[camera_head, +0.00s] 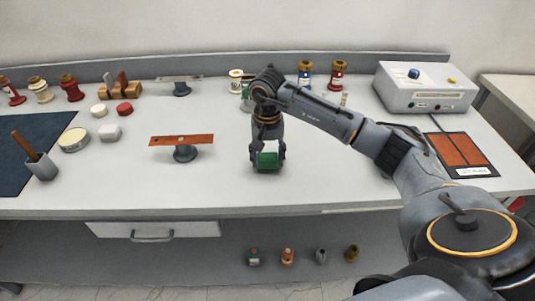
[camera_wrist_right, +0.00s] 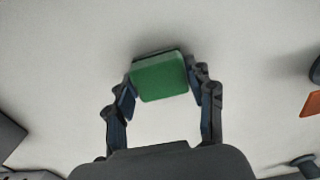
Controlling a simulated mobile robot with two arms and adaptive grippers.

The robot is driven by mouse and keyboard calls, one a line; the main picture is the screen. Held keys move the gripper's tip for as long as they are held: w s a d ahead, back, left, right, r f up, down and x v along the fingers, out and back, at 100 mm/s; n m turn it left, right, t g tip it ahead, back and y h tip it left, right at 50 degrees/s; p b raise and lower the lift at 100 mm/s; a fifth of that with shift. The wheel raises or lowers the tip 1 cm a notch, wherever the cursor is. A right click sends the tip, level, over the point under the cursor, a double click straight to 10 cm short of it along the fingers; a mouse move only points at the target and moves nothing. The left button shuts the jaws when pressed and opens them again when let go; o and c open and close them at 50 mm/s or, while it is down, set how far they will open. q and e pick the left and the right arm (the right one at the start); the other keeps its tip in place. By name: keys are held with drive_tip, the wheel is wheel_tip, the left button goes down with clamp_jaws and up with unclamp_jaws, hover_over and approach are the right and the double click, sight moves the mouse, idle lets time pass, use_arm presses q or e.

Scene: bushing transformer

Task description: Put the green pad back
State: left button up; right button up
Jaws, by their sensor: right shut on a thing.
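The green pad (camera_head: 267,160) is a small green block near the front middle of the white table. My right gripper (camera_head: 267,156) is shut on it, with one finger on each side. In the right wrist view the green pad (camera_wrist_right: 160,77) sits slightly tilted between the two fingertips of the right gripper (camera_wrist_right: 163,82). Whether the pad touches the table is hard to tell. My left gripper is not in view.
An orange strip on a grey stand (camera_head: 182,141) is left of the gripper. A white pad (camera_head: 110,132), a red pad (camera_head: 124,109) and a round tin (camera_head: 74,139) lie further left. A white box device (camera_head: 425,88) stands at the back right.

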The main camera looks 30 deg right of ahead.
sight(267, 157)
drive_tip(key=shift+f, duration=0.15)
drive_tip(key=o, duration=1)
drive_tip(key=shift+r, duration=0.3)
drive_tip(key=shift+w+r, duration=0.1)
drive_tip(key=shift+r, duration=0.25)
wheel_tip(267, 157, up, 11)
drive_tip(key=shift+b, duration=1.1)
